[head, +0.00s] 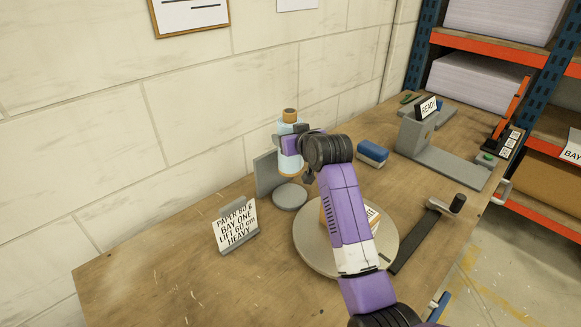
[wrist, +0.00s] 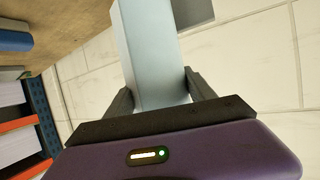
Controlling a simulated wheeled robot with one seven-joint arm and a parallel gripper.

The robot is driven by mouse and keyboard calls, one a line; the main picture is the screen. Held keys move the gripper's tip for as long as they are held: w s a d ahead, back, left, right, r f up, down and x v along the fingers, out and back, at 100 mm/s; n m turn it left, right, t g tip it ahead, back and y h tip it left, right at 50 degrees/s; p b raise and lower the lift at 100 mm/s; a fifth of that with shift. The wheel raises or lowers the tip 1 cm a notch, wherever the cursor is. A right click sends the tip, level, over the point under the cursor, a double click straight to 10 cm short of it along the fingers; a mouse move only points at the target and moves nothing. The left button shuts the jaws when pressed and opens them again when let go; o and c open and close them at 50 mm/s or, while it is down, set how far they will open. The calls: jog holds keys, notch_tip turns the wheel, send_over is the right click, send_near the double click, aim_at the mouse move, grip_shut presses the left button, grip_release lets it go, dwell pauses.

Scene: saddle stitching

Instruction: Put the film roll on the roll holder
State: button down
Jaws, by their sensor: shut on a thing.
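The film roll (head: 290,162) is a pale blue upright cylinder with a brown core showing at its top. My gripper (head: 291,145) is shut around its side. In the wrist view the pale roll (wrist: 152,45) stands between the two dark fingers of my gripper (wrist: 160,92). The roll holder (head: 290,197) has a round grey disc and an upright grey plate (head: 265,174) behind it. The roll is over the disc, and its lower end appears a little above it. Any peg on the disc is hidden.
A sign on a grey stand (head: 237,228) is left of the holder. A round turntable (head: 310,250) lies in front, partly behind my arm. A blue block (head: 373,152) and a grey machine (head: 440,150) stand to the right. The wall (head: 100,140) is close behind.

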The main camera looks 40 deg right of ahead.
aim_at(294, 169)
notch_tip(294, 169, down, 10)
jog(key=shift+f, duration=0.1)
dwell(0.4)
jog(key=shift+f, duration=0.1)
jog(key=shift+c, duration=1.6)
grip_release()
jog(key=shift+f, duration=0.2)
jog(key=shift+r, duration=0.3)
jog(key=shift+s+a, duration=0.15)
jog(key=shift+s, duration=0.2)
jog(key=v, duration=1.1)
jog(key=shift+s+r, duration=0.1)
